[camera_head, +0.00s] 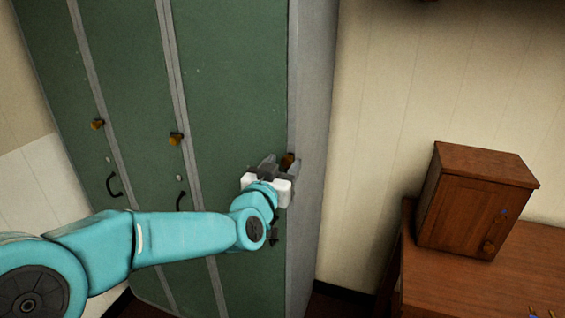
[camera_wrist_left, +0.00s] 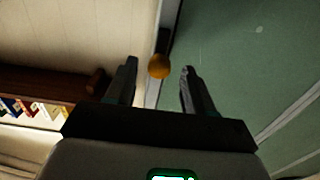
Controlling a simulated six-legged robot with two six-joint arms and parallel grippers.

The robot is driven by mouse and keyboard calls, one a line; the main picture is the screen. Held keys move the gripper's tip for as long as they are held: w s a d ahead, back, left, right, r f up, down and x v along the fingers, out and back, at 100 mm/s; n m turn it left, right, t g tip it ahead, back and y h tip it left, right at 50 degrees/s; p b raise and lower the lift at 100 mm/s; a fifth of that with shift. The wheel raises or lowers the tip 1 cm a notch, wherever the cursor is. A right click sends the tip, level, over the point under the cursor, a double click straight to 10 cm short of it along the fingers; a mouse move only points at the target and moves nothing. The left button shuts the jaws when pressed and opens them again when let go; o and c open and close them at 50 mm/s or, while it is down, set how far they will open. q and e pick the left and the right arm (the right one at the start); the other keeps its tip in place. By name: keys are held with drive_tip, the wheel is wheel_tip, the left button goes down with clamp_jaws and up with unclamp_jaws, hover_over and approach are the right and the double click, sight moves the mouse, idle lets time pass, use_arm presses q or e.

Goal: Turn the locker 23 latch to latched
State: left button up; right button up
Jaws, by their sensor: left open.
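Green lockers (camera_head: 235,70) stand in a row, each door with a brass latch knob and a dark handle. The rightmost door's latch knob (camera_head: 288,160) is partly hidden behind my left gripper (camera_head: 277,162) in the head view. In the left wrist view this brass knob (camera_wrist_left: 159,66) sits between and just beyond the fingertips of my left gripper (camera_wrist_left: 157,70), which is open and empty. No contact shows. I cannot read a locker number. My right gripper is not in view.
Two more latch knobs (camera_head: 176,138) (camera_head: 97,124) are on the doors to the left. A small wooden cabinet (camera_head: 475,205) stands on a wooden desk (camera_head: 450,285) at the right. Bare wall (camera_head: 400,110) lies between the lockers and the desk.

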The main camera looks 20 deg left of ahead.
use_arm(q)
drive_tip(key=shift+w+d, duration=0.1)
drive_tip(key=shift+w, duration=0.05)
clamp_jaws()
